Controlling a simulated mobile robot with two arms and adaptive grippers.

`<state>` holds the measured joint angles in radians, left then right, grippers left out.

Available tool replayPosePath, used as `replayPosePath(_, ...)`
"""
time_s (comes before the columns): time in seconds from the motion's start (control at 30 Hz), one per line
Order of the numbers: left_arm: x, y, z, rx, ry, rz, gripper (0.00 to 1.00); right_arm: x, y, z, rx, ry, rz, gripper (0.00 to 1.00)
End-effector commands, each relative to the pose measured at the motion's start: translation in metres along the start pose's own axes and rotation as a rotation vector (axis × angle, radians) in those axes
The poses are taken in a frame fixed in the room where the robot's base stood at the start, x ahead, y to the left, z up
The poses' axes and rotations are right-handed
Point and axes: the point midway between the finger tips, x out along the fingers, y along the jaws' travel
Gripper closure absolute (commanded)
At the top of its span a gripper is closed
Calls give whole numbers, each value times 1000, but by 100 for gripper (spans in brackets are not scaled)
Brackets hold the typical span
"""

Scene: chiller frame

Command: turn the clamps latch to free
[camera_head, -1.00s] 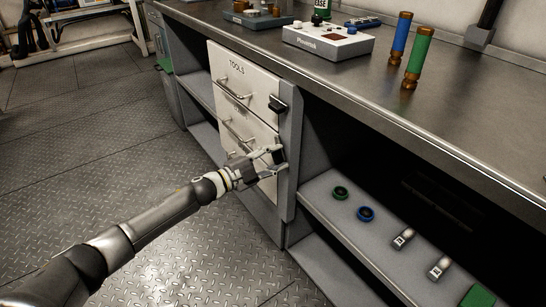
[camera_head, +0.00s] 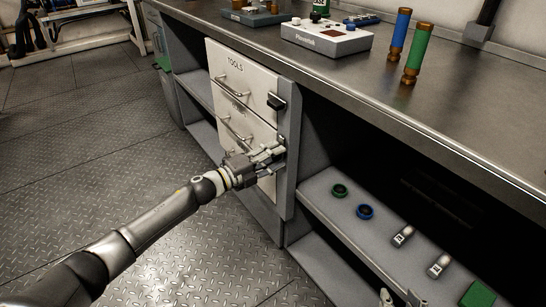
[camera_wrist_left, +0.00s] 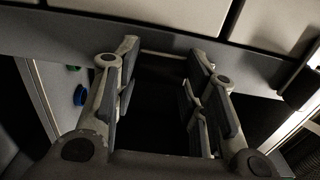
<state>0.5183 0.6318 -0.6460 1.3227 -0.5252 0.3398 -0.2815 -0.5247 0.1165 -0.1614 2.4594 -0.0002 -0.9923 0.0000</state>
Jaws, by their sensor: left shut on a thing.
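The grey cabinet has a pale TOOLS drawer (camera_head: 250,75) on top and a pale drawer (camera_head: 252,128) below it, whose label is too small to read. A black latch (camera_head: 276,102) sits on the right edge by the upper drawer. A second dark latch (camera_head: 281,139), by the lower drawer, shows only in part above my left gripper's fingers. My left gripper (camera_head: 279,155) is at this lower latch and shut on it. In the left wrist view the gripper (camera_wrist_left: 160,88) has its fingers spaced apart, with the space between them too dark to read.
The shelf (camera_head: 325,205) at right holds a green ring (camera_head: 339,190), a blue ring (camera_head: 365,211), labelled pieces (camera_head: 403,236) and a green block (camera_head: 478,295). Two small tips at the bottom edge may be my right gripper (camera_head: 400,298). The floor at left is clear.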

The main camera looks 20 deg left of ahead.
Motion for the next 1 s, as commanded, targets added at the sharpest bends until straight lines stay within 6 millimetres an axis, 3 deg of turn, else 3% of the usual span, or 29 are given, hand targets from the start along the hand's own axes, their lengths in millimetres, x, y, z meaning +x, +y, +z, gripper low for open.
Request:
replayPosePath(0.37, 0, 2, -2, 5, 5, 2, 85, 0, -1, 1, 2, -2, -2, 60)
replayPosePath(0.4, 0, 2, -2, 5, 4, 2, 56, 0, -1, 1, 2, -2, -2, 60)
replayPosePath(0.53, 0, 1, -2, 4, 3, 2, 39, 0, -1, 1, 3, -3, -2, 60)
replayPosePath(0.87, -1, 1, 0, 3, 1, 1, 39, -1, -2, 1, 2, -4, -4, 60)
replayPosePath(1.0, -14, 2, 0, 2, 0, 2, 39, -1, -1, 1, 2, -4, -3, 60)
